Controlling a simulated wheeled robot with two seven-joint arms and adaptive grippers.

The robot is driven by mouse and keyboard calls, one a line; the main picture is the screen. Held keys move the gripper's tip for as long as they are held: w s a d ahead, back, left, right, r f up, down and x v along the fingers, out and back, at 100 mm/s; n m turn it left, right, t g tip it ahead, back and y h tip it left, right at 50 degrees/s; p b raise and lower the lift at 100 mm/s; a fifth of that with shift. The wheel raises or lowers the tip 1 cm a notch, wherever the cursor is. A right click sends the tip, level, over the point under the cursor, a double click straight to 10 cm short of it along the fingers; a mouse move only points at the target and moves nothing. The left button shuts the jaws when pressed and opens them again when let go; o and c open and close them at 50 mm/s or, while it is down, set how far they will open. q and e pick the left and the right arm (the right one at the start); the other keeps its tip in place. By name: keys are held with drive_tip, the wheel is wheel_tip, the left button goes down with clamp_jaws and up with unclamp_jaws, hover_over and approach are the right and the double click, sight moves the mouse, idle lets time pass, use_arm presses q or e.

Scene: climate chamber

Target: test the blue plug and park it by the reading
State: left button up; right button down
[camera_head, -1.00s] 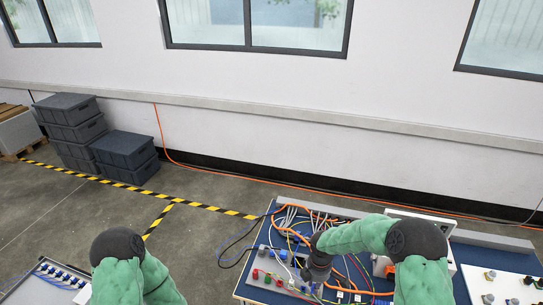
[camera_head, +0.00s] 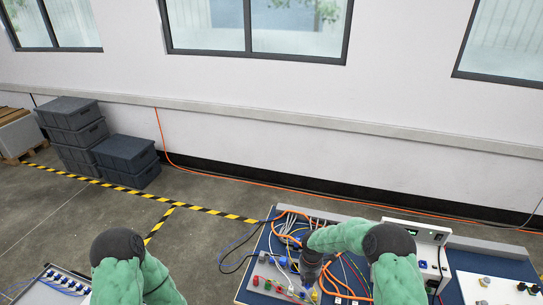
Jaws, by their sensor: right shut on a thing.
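My right gripper (camera_head: 308,284) points down over the front of the blue bench (camera_head: 262,236). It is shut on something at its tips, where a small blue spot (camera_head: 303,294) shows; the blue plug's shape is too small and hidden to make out. Under and beside it is a grey panel (camera_head: 262,272) with red, green, yellow and blue sockets. A white meter box (camera_head: 428,236) with a small lit green display stands behind the right arm; its reading is too small to read. My left arm is at the lower left; its gripper is not seen.
Orange, blue and black cables lie loose over the bench. A tray (camera_head: 48,286) with several blue plugs is at the lower left. Grey crates (camera_head: 125,152) stand far back.

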drive_tip(key=f+n+b, duration=0.2)
drive_tip(key=f, duration=0.1)
drive_tip(key=w+f+n+b, duration=0.1)
drive_tip(key=f+n+b, duration=0.1)
drive_tip(key=f, duration=0.1)
drive_tip(key=w+a+f+n+b, duration=0.1)
drive_tip(key=f+n+b, duration=0.1)
drive_tip(key=f, duration=0.1)
drive_tip(key=shift+w+b, duration=0.2)
drive_tip(key=shift+b, duration=0.15)
idle(0.6)
drive_tip(key=shift+n, duration=0.8)
drive_tip(key=shift+f, duration=0.15)
drive_tip(key=shift+f+b, duration=0.5)
drive_tip(key=shift+b, duration=0.1)
drive_tip(key=shift+f+b, duration=0.45)
drive_tip(key=shift+f, duration=0.05)
